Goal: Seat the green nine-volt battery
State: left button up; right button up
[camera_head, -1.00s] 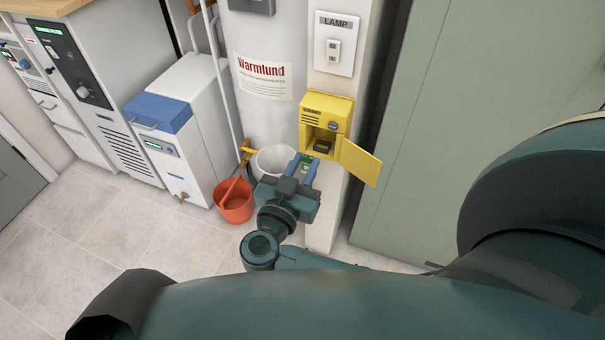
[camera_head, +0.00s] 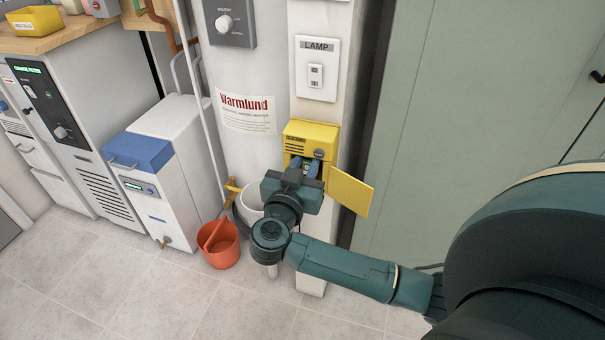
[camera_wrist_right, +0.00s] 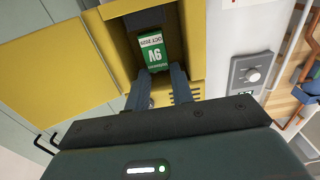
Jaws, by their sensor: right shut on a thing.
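The green nine-volt battery (camera_wrist_right: 152,53) shows in the right wrist view with a white label reading "OCT 2029" and "9V". My right gripper (camera_wrist_right: 160,74) is shut on it. The battery is at the mouth of the dark compartment of a yellow wall box (camera_wrist_right: 191,42). How deep it sits is hard to tell. In the head view the yellow box (camera_head: 311,137) has its door (camera_head: 351,192) swung open to the right. My right gripper (camera_head: 309,172) is in front of the opening and hides most of it. My left gripper is not in view.
A lamp switch plate (camera_head: 316,70) is above the box. A white tank (camera_head: 246,110) stands to its left, with an orange bucket (camera_head: 219,245) and a white bucket (camera_head: 249,207) below. A large green panel (camera_head: 445,110) is to the right.

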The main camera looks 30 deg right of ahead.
dwell(0.4)
jog(key=shift+p, duration=0.35)
jog(key=shift+r+p, duration=0.1)
jog(key=shift+p, duration=0.2)
dwell(0.4)
dwell(0.6)
jog(key=shift+f, duration=0.4)
jog(key=shift+f, duration=0.3)
dwell(0.4)
jog(key=shift+f, duration=0.25)
dwell(0.4)
